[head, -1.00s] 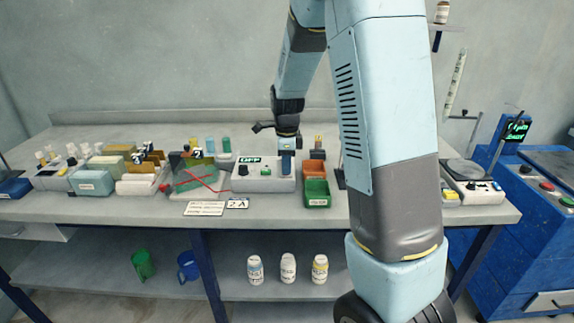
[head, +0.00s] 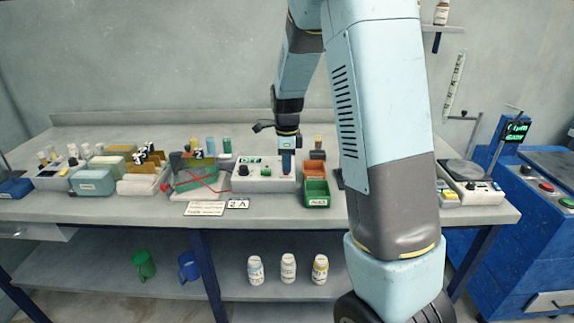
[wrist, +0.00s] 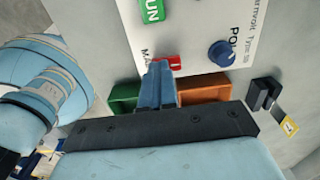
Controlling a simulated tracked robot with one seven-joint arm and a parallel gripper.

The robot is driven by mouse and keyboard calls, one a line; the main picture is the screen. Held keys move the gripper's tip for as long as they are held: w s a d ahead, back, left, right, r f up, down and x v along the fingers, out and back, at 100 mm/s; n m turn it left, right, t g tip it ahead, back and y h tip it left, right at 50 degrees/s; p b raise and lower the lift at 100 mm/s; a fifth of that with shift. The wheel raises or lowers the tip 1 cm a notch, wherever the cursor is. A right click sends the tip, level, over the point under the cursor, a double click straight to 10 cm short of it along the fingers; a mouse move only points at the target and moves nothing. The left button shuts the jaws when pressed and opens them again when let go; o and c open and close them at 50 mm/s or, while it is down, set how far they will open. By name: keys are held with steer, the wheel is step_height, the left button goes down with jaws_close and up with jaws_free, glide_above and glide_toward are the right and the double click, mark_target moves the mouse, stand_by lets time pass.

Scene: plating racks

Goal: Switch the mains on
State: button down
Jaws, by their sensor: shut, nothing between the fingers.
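The white power supply box (head: 258,185) stands on the bench in the head view, and its panel fills the upper wrist view (wrist: 200,25). A red switch (wrist: 174,63) sits beside the partly covered "MA..." label. A dark blue knob (wrist: 222,52) is to its right. My gripper (wrist: 160,66) is shut and empty, its blue fingertips right at the red switch and covering part of it. I cannot tell whether they touch. My gripper is also over the box's right end in the head view (head: 286,168).
Green (head: 317,199) and orange (head: 314,169) bins stand just right of the box. A rack with a tank and red leads (head: 197,183) stands close on its left. Cards (head: 204,209) lie at the bench front. A balance (head: 470,190) stands at the right.

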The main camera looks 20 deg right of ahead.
steer(key=shift+d+f, duration=0.15)
steer(key=shift+f, duration=0.15)
steer(key=shift+w+r, duration=0.3)
steer(key=shift+r, duration=0.3)
step_height(320, 180, up, 13)
steer(key=s, duration=0.1)
steer(key=shift+a, duration=0.25)
steer(key=shift+r, duration=0.1)
